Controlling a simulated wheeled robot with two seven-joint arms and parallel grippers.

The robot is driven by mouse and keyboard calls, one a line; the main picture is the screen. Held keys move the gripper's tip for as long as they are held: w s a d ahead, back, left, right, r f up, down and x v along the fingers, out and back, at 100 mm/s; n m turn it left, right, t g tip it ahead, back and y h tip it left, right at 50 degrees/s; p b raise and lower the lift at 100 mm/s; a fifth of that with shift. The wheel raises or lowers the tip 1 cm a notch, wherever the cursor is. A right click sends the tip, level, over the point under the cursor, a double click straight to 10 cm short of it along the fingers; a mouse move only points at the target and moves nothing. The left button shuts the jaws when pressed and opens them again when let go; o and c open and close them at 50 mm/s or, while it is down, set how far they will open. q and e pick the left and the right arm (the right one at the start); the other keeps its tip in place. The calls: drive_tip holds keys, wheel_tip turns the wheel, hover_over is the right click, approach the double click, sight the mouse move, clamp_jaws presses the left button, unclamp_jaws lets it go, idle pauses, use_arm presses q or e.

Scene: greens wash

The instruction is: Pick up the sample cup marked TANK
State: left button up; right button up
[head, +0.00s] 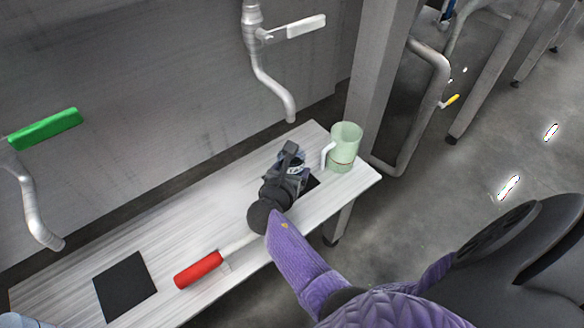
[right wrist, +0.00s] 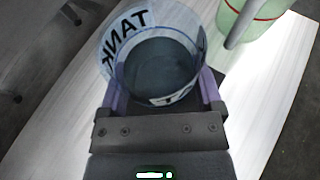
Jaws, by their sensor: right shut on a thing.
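The sample cup marked TANK (right wrist: 155,50) is clear, with a pale label band and dark letters. It sits between the fingers of my right gripper (right wrist: 160,95), which is shut on it. In the head view my right gripper (head: 292,168) is over the right part of the bench, and it hides most of the cup. From these views I cannot tell whether the cup still touches the bench. My left gripper is not in view.
A pale green jug (head: 345,148) stands close to the right of my right gripper on the bench (head: 215,215). A red-handled tool (head: 198,270) and a black mat (head: 125,286) lie to the left. Pipe spouts (head: 275,90) hang behind.

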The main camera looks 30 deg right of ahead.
drive_tip(key=c, duration=0.6)
